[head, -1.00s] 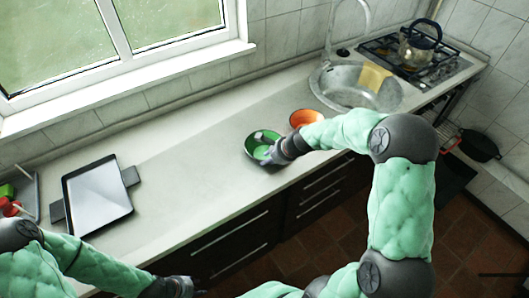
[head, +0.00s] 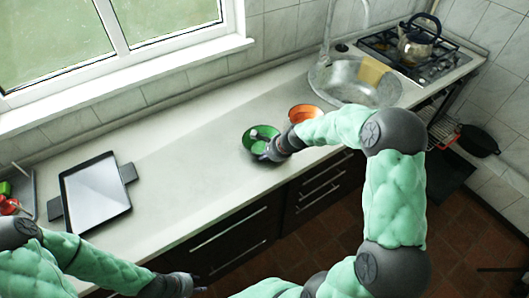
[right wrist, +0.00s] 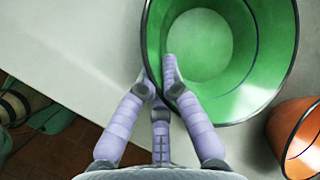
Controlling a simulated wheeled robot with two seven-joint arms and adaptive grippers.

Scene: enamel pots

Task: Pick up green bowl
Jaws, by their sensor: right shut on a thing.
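The green bowl (head: 251,133), with a dark rim, is on the counter near its front edge, left of the orange bowl. My right gripper (head: 263,146) is at its near right side. In the right wrist view the green bowl (right wrist: 245,95) fills the upper right, and my right gripper (right wrist: 160,80) is shut on its wall, one finger inside and one outside. The head view does not clearly show whether the bowl touches the counter. My left gripper (head: 192,285) is low in front of the counter, away from the bowl; its jaw opening is unclear.
The orange bowl (head: 303,110) stands close to the right of the green bowl. A sink (head: 340,88) and a stove with a kettle (head: 417,42) are further right. A dark tray (head: 95,192) lies on the left. The counter between tray and green bowl is clear.

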